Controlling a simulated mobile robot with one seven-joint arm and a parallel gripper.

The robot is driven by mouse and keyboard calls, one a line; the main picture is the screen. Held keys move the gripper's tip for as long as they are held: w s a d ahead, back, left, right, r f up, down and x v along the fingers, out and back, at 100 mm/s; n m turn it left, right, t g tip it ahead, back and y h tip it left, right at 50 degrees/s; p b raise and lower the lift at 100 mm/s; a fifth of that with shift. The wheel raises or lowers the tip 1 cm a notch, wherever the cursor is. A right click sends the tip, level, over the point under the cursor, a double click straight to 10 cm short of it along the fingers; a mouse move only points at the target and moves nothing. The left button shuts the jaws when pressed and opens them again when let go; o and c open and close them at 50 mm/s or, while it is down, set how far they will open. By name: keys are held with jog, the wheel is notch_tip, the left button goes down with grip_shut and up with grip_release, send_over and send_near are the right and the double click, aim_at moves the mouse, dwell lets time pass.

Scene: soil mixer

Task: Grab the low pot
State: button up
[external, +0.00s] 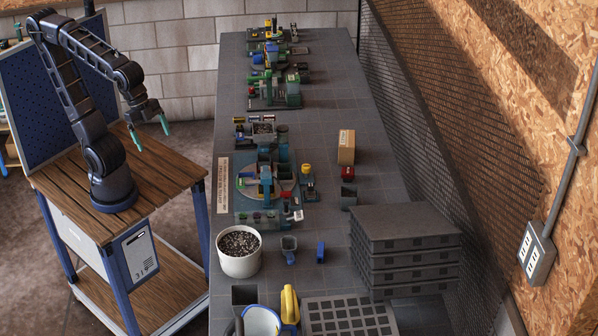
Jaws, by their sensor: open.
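My gripper (150,132) is open and empty, with its two green fingertips apart. It hangs above the right side of my wooden-topped cart, left of the long grey table (385,130). I cannot tell for certain which container is the low pot. A small dark square pot (349,200) stands on the table right of the mixer machine, beside a red item. My gripper is well apart from both.
A white bucket of dark speckled soil (240,262) stands at the table's left edge. A mixer machine (265,190) is behind it. Stacked grey trays (405,240) fill the right side. A cardboard box (346,148) stands farther back. The table's right middle is mostly clear.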

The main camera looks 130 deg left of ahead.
jog(key=w+a+m+g, duration=0.1)
jog(key=w+a+m, duration=0.1)
jog(key=w+a, duration=0.8)
jog(key=w+a+m+g, duration=0.15)
jog(key=w+a, duration=0.55)
jog(key=w, duration=0.7)
jog(key=w+a+f+m, duration=0.2)
jog(key=w+a+f, duration=0.3)
jog(key=w+a, duration=0.3)
jog(key=m+g, duration=0.2)
jog(key=m, duration=0.2)
send_near(349, 196)
jog(key=shift+w+d+t, duration=0.2)
jog(key=shift+w+t, duration=0.05)
jog(key=shift+w, duration=0.05)
jog(key=shift+a+f, duration=0.25)
jog(key=shift+f, duration=0.3)
notch_tip(349, 196, down, 5)
jog(key=shift+s+r, duration=0.1)
jog(key=shift+s+f, duration=0.15)
jog(key=shift+f, duration=1.2)
jog(key=shift+s+f, duration=0.15)
jog(key=shift+f, duration=1.25)
jog(key=c, duration=1.1)
